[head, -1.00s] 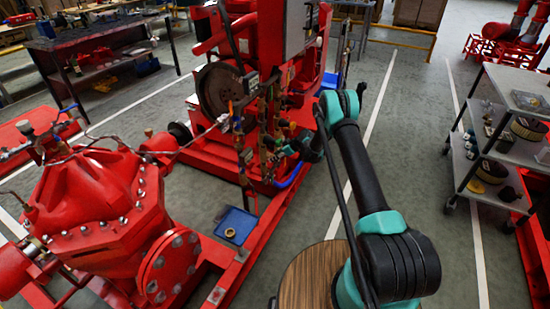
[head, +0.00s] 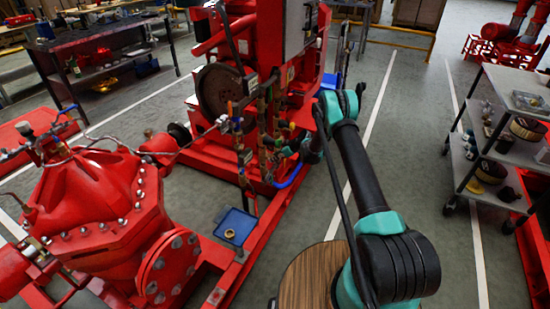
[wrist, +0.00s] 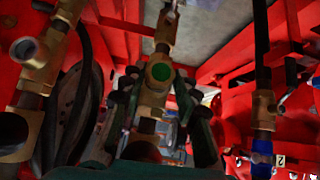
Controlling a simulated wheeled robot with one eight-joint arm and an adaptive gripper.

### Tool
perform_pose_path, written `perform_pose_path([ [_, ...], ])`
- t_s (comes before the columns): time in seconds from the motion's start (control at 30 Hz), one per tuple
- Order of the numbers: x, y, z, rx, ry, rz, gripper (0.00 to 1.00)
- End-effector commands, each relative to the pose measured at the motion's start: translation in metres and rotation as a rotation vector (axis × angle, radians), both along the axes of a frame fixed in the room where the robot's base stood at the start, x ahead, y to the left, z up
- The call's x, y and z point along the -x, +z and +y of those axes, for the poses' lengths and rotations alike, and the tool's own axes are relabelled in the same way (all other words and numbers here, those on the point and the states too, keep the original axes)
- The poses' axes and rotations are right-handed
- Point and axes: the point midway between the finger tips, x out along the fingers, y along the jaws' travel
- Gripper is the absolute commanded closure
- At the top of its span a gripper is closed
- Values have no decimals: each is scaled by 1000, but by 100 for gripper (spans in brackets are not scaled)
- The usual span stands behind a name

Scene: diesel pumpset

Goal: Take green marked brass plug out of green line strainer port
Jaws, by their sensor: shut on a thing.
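The green marked brass plug (wrist: 160,72) shows in the wrist view as a green disc on brass, facing me. My gripper (wrist: 158,80) has a dark finger on each side of it and is shut on it. Brass pipework continues above and below the plug along the green line. The strainer port itself is hidden behind the plug, so I cannot tell how deep the plug sits. In the head view my gripper (head: 284,151) reaches into the pipe cluster on the red pumpset, and the plug is too small to make out.
Brass pipes stand close by on the left (wrist: 36,55) and right (wrist: 263,105) in the wrist view, the right one with a blue fitting. A blue tray (head: 240,218) holding a small ring-shaped thing lies below the pipes. A shelf cart (head: 500,145) stands at right.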

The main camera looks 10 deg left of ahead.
Motion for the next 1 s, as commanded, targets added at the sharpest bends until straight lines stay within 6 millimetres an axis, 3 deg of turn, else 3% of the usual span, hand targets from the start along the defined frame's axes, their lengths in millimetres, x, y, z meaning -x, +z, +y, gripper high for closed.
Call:
perform_pose_path([
  [0.33, 8, -2, 3, 147, -1, -410, 100],
  [0.77, 7, -2, 3, 176, -1, -486, 100],
  [1.0, 7, -2, 3, 256, -3, -708, 100],
])
